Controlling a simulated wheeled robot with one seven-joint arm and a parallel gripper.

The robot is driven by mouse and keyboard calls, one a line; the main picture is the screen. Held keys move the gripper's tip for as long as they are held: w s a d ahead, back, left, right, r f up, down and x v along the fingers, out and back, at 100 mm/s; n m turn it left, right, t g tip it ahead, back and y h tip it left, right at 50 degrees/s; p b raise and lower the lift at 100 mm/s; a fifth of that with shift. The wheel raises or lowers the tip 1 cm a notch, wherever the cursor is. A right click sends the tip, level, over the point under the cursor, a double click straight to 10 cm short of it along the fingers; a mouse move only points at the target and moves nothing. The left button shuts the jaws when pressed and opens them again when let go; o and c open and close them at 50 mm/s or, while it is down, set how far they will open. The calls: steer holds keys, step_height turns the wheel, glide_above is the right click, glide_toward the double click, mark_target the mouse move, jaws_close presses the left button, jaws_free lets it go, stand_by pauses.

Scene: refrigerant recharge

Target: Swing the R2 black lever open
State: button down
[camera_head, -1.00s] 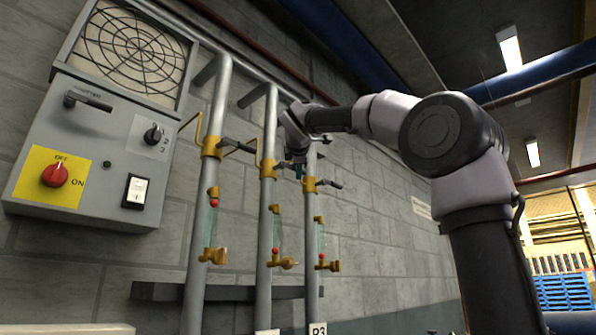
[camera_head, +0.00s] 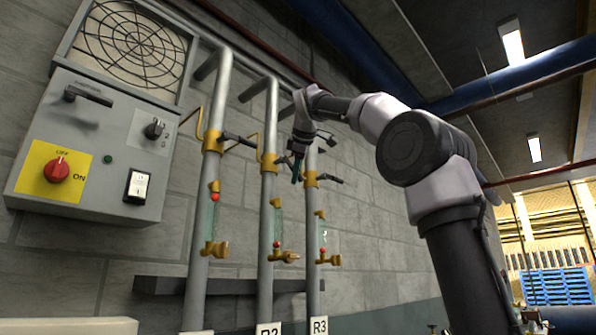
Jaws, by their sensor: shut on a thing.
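The R2 pipe (camera_head: 265,220) is the middle of three grey vertical pipes, with its R2 label (camera_head: 268,330) at the bottom edge. A brass valve (camera_head: 268,162) sits on it, and the R2 black lever (camera_head: 284,160) sticks out to the right from this valve. My gripper (camera_head: 297,170) comes from the upper right, with dark teal fingers pointing down at the lever's outer end. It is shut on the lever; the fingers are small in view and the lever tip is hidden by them.
The left pipe has its own black lever (camera_head: 238,139). The R3 pipe (camera_head: 314,235) stands close behind my gripper, with a black lever (camera_head: 330,178). Sight glasses with brass taps hang below the valves. A grey control box (camera_head: 95,150) is at the left.

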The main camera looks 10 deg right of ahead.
steer(key=shift+s+a+f+m+g+y, duration=0.45)
steer(key=shift+a+m+g+y, duration=0.25)
steer(key=shift+g+y, duration=0.35)
steer(key=shift+s+a+f+m+g+y, duration=0.4)
steer(key=shift+a+m+g+y, duration=0.3)
steer(key=shift+y, duration=0.5)
steer(key=shift+s+a+f+m+g+y, duration=0.45)
steer(key=shift+a+m+g+y, duration=0.1)
steer(key=shift+m+g+y, duration=0.5)
steer(key=c, duration=0.8)
jaws_free()
steer(key=shift+o, duration=0.2)
steer(key=shift+r, duration=0.1)
